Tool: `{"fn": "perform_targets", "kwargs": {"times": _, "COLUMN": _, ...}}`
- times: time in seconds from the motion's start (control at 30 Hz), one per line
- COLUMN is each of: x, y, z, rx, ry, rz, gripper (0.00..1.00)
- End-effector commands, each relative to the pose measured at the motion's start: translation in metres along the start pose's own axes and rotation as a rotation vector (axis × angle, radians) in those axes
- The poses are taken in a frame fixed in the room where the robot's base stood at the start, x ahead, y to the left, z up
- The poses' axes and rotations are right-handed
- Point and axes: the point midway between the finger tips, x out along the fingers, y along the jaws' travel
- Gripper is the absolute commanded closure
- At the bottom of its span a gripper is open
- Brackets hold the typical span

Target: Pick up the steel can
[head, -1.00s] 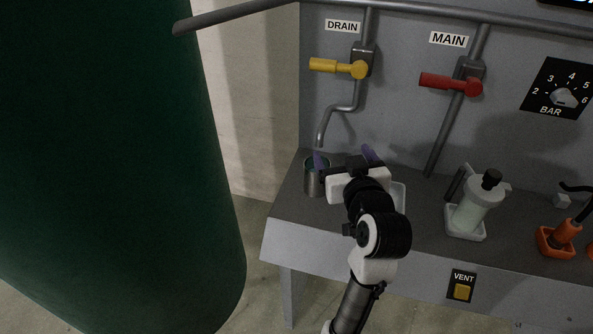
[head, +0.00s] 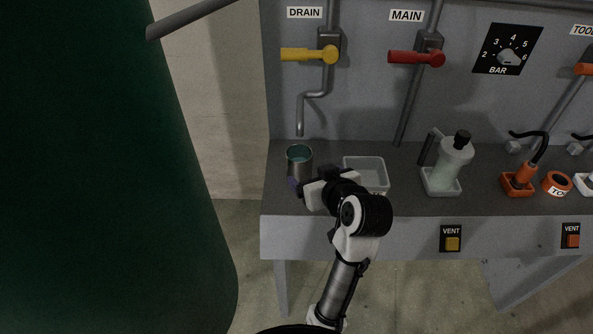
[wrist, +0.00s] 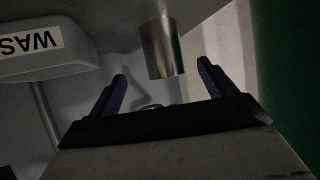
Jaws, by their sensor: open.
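The steel can (head: 299,165) is an open grey metal cylinder with a teal inside, upright on the bench under the drain spout. My gripper (head: 294,184) is just in front of it in the head view and covers part of its lower side. In the wrist view the can (wrist: 161,50) shows between and beyond the two purple fingers of my gripper (wrist: 161,69). The fingers are apart with nothing held. I cannot tell whether either finger touches the can.
A pale tray (head: 381,165) stands right of the can; its label (wrist: 28,44) shows upside down in the wrist view. The drain spout (head: 300,128) hangs above the can. A pump bottle (head: 447,168) is farther right. A large green cylinder (head: 90,180) stands left of the bench.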

Motion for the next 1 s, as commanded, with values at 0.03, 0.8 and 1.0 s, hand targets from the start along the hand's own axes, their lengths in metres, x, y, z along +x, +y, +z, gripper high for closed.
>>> {"fn": "perform_targets", "kwargs": {"times": 0.03, "x": 0.011, "y": -0.001, "z": -0.001, "rx": 0.002, "ry": -0.006, "rz": -0.006, "gripper": 0.17}}
{"fn": "perform_targets", "kwargs": {"times": 0.8, "x": 0.1, "y": -0.004, "z": 0.005, "rx": 0.001, "ry": -0.002, "rz": -0.001, "gripper": 0.17}}
{"fn": "perform_targets", "kwargs": {"times": 1.0, "x": 0.102, "y": -0.004, "z": 0.006, "rx": 0.001, "ry": -0.002, "rz": 0.0, "gripper": 0.17}}
